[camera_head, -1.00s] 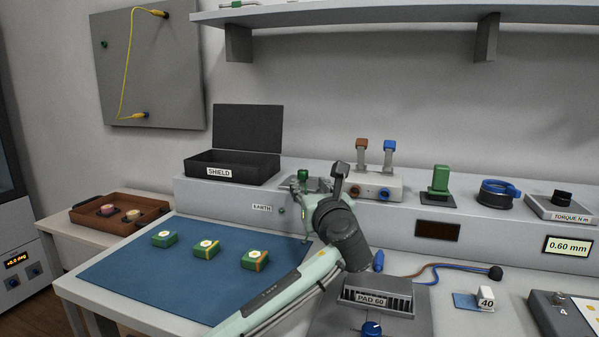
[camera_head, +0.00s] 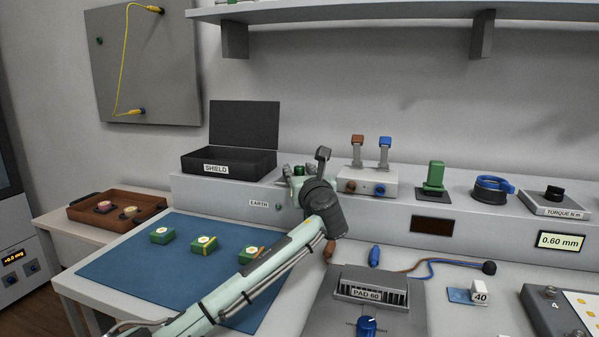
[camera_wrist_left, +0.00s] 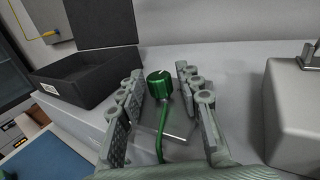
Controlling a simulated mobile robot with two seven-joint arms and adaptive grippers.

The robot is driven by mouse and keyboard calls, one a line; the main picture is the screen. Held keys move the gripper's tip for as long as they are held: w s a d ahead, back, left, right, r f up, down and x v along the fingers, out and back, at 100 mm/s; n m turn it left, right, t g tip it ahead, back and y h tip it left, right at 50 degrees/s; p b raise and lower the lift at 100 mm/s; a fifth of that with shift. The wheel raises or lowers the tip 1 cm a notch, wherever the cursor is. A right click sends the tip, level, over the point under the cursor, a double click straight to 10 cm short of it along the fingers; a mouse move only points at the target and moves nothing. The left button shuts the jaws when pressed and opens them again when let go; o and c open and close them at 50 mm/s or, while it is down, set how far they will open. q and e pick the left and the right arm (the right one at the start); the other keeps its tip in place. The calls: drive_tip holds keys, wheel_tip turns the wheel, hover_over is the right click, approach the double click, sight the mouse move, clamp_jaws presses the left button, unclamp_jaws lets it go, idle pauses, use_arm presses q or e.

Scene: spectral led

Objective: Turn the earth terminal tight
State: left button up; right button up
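The earth terminal is a ribbed green knob (camera_wrist_left: 159,84) on a small metal plate, with a green wire running from it toward the camera. In the head view the knob (camera_head: 299,170) is partly hidden by my left gripper (camera_head: 297,178), behind the EARTH label (camera_head: 259,203). In the wrist view my left gripper (camera_wrist_left: 160,80) is open, its fingers on either side of the knob. Gaps show between the fingers and the knob, so they look apart from it. My right gripper is in neither view.
The open black SHIELD box (camera_head: 228,163) stands close left of the terminal. A pale box with brown and blue levers (camera_head: 368,184) stands close right. Green blocks (camera_head: 203,245) lie on the blue mat (camera_head: 130,262). The PAD 60 unit (camera_head: 372,290) is in front.

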use_arm(q)
clamp_jaws()
drive_tip(key=shift+a+m+h, duration=0.1)
drive_tip(key=shift+m+h, duration=1)
drive_tip(key=shift+h, duration=0.65)
drive_tip(key=shift+a+m+h, duration=0.1)
drive_tip(key=shift+m+h, duration=1)
drive_tip(key=shift+h, duration=0.65)
drive_tip(key=m+g+h, duration=0.1)
drive_tip(key=m+h, duration=0.2)
drive_tip(key=h, duration=0.1)
drive_tip(key=shift+d+m+g+h, duration=0.1)
drive_tip(key=shift+m+g+h, duration=0.7)
drive_tip(key=shift+h, duration=0.8)
drive_tip(key=shift+o, duration=1.5)
unclamp_jaws()
drive_tip(key=v, duration=1.2)
drive_tip(key=shift+r, duration=0.15)
